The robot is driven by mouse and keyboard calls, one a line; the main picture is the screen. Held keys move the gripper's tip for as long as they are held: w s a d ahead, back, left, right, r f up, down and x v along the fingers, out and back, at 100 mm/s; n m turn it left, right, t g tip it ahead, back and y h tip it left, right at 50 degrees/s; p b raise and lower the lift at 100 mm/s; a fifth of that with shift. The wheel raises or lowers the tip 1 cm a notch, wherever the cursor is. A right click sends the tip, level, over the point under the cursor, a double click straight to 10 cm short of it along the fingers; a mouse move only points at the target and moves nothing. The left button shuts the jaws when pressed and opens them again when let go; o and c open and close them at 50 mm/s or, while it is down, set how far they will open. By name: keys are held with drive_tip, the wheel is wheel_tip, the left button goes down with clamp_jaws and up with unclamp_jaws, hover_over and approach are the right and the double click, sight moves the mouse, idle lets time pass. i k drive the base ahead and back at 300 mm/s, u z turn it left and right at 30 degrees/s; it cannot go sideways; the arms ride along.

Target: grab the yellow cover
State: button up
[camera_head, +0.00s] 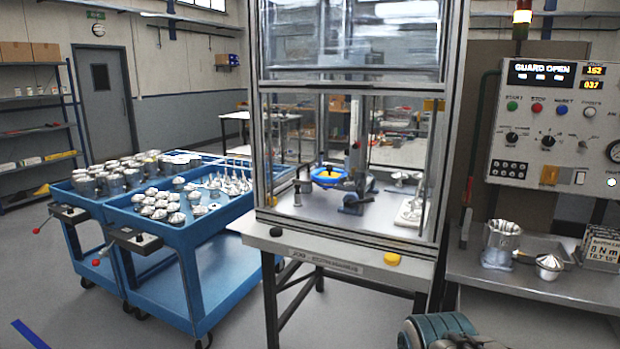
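A small yellow piece (328,169) shows inside the framed press station, at a blue ring-shaped part (327,181) on the station's deck. It is too small to tell whether it is a separate cover or how it is seated. A round yellow cap (392,259) sits on the front edge of the station's bench, at the right. My gripper's fingers do not show. A teal and grey rounded part at the bottom right edge seems to be my own arm, apart from the station.
The press station's deck (290,205) is framed by metal posts, with its clear guard (350,35) raised. Blue carts (185,235) with metal parts stand left. A control panel (555,125) reads "GUARD OPEN". A metal housing (499,245) stands on the right bench. Floor ahead is partly clear.

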sight(329, 173)
drive_tip(key=u, duration=0.6)
drive_tip(key=i, duration=1.85)
drive_tip(key=z, duration=1.1)
drive_tip(key=i, duration=0.8)
drive_tip(key=z, duration=0.85)
